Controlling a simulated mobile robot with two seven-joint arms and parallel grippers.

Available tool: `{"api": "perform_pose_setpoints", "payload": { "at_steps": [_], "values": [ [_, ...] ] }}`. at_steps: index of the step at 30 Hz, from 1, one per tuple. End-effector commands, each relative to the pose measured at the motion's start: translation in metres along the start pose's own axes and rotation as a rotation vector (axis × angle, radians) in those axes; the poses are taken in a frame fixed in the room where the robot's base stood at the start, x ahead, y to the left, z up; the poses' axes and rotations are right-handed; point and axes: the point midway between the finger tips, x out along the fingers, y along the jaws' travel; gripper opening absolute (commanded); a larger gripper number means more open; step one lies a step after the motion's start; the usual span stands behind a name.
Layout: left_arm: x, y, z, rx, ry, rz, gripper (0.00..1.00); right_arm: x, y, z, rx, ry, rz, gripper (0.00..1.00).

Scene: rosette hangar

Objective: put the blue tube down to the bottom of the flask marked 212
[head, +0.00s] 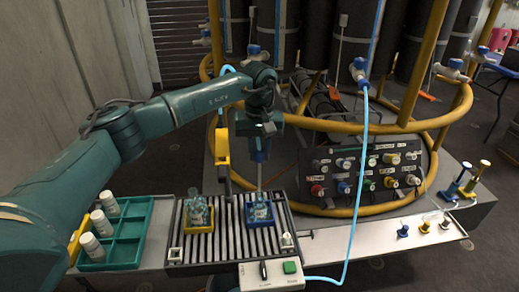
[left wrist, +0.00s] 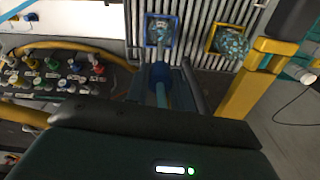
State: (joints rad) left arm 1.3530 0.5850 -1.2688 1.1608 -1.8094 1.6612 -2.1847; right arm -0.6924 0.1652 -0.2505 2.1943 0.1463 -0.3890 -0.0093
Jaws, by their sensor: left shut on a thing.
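My left gripper (head: 260,160) is shut on the blue tube (head: 259,174) and holds it upright above a ribbed rack. The blue tube also shows between the fingers in the left wrist view (left wrist: 160,84). Its thin lower end reaches down to the mouth of a glass flask (head: 260,211) in a blue holder; I cannot tell how deep it is. A second flask (head: 197,212) stands in a yellow holder to the left. Both also show in the left wrist view, the blue-held one (left wrist: 161,30) and the yellow-held one (left wrist: 230,42). Their markings are too small to read.
A green tray (head: 140,240) with several white bottles (head: 101,222) stands left of the rack (head: 230,240). A yellow post (head: 222,150) rises close behind the flasks. A control panel (head: 365,180) and yellow rails are at the right. A light blue hose hangs in front.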

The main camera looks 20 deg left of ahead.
Motion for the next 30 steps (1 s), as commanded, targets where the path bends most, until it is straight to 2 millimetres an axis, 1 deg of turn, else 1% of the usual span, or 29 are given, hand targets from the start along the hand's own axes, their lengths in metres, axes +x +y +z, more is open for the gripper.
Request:
{"api": "perform_pose_setpoints", "payload": {
  "at_steps": [9, 24, 30],
  "values": [
    [0.001, 0.0, 0.0, 0.0, 0.0, 0.0, 0.05, 0.0, 0.0, 0.001, 0.0, -0.001, 0.0, 0.36],
    [0.019, 0.0, 0.0, 0.0, 0.0, -0.001, 0.05, 0.005, 0.002, 0.011, 0.0, -0.001, 0.0, 0.36],
    [0.02, 0.0, -0.001, 0.0, 0.0, 0.0, 0.05, 0.006, 0.002, 0.01, 0.0, 0.0, -0.001, 0.36]
  ]
}}
